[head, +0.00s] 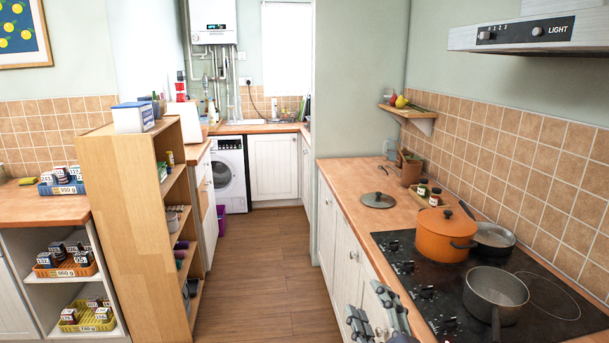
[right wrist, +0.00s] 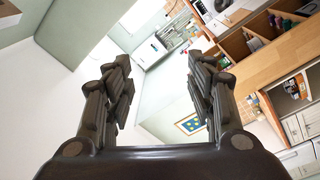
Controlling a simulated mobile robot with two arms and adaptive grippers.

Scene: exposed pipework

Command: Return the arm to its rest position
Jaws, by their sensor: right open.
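My right gripper (head: 370,308) shows at the bottom of the head view, right of centre, in front of the white cupboard fronts below the worktop edge. In the right wrist view its two dark fingers (right wrist: 158,62) stand wide apart. It is open, with nothing between the fingers. The wrist camera looks at a tilt across the room. My left gripper is in neither view.
The hob (head: 425,285) at the right bears an orange pot (head: 446,237), a grey saucepan (head: 496,296) and a frying pan. A lid (head: 378,200) lies on the wooden worktop (head: 340,170). A wooden shelf unit (head: 128,215) stands left. The floor (head: 265,270) between is clear.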

